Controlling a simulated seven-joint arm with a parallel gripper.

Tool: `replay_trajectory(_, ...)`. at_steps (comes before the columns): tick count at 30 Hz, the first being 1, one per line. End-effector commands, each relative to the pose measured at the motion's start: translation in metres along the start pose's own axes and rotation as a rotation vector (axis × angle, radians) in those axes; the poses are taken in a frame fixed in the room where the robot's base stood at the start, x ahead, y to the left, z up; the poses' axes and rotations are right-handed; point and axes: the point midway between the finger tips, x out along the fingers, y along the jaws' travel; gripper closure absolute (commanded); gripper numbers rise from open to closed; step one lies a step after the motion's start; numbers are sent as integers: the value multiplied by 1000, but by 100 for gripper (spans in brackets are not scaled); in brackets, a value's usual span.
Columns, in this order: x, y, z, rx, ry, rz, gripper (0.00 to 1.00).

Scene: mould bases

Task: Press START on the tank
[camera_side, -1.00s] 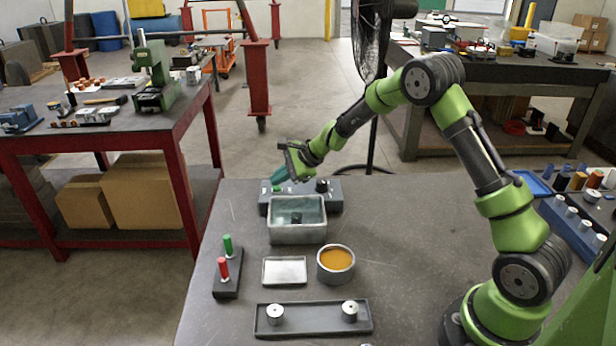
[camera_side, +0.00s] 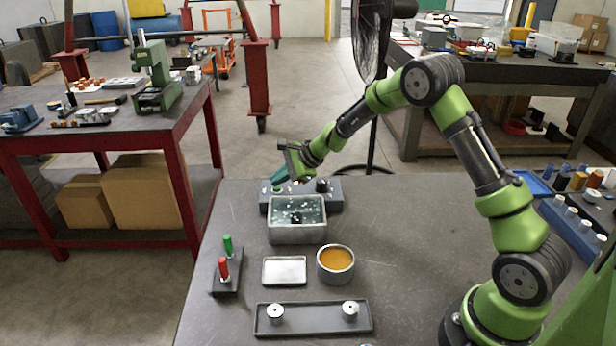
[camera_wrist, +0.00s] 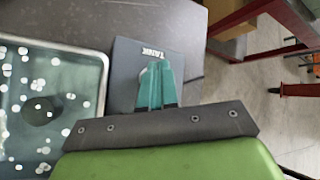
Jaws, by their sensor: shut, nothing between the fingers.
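The tank (camera_side: 297,237) is a grey open metal tub of teal liquid. White bubbles dot the liquid, and a dark round piece sits in it; the tank also shows at the left of the wrist view (camera_wrist: 104,75). Behind it stands a dark control box (camera_side: 337,205) with a black knob (camera_side: 322,186) at its right. In the wrist view the box (camera_wrist: 125,70) is lettered TANK. The fingers (camera_wrist: 157,72) cover the button in the wrist view. Contact is hard to tell.
In front of the tank are a white tray (camera_side: 284,271), a round pot of orange liquid (camera_side: 335,260) and a long dark tray (camera_side: 312,328) with two metal pieces. A stand with green and red handles (camera_side: 227,278) is at left. The bench's right middle (camera_side: 420,240) is clear.

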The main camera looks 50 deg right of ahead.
Motion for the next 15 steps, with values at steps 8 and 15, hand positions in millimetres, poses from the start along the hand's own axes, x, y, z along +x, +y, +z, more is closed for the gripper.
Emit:
replay_trajectory(8,-8,-6,5,-1,0,0,100)
replay_trajectory(15,-8,-6,6,0,0,-1,100)
